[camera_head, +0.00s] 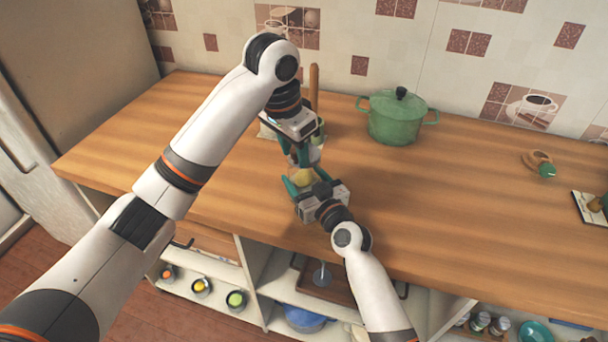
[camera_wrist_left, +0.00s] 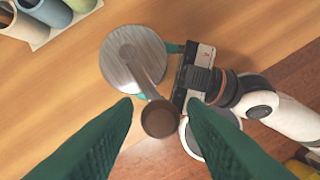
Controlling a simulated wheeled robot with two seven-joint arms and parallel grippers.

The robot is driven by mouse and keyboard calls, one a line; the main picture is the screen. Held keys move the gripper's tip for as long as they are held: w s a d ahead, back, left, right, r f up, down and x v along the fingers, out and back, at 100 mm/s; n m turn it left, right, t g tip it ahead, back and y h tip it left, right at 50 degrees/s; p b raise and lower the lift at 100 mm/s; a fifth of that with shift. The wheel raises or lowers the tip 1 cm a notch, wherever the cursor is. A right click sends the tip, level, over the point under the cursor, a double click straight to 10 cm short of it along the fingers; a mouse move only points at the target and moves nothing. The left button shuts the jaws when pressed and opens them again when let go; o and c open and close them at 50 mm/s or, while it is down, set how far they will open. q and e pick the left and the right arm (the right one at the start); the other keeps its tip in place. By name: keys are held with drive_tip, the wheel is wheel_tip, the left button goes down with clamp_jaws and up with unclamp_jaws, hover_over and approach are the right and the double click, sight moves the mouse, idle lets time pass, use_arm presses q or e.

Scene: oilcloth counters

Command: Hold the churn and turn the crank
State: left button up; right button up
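The churn (camera_head: 301,177) stands on the wooden counter, mostly hidden by my arms in the head view. In the left wrist view its round grey lid (camera_wrist_left: 122,60) shows from above, with a crank arm ending in a brown knob (camera_wrist_left: 160,119). My left gripper (camera_head: 304,156) points down above the churn. Its green fingers are apart, with the knob between them in the left wrist view; I cannot tell whether they touch it. My right gripper (camera_head: 305,182) comes in low from the front, its teal fingers on both sides of the churn's body, seemingly closed against it.
A green lidded pot (camera_head: 393,120) stands on the counter (camera_head: 460,200) to the right. Several cups in a white holder (camera_wrist_left: 38,38) stand close to the churn. A small brown item with a green end (camera_head: 541,165) lies farther right. The counter between is clear.

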use_arm(q)
drive_tip(key=shift+r, duration=3.55)
use_arm(e)
drive_tip(key=o, duration=1.6)
drive_tip(key=shift+c, duration=0.2)
drive_tip(key=shift+s, duration=0.1)
drive_tip(key=v, duration=1.1)
drive_tip(key=shift+s+d, duration=0.2)
drive_tip(key=shift+s, duration=0.15)
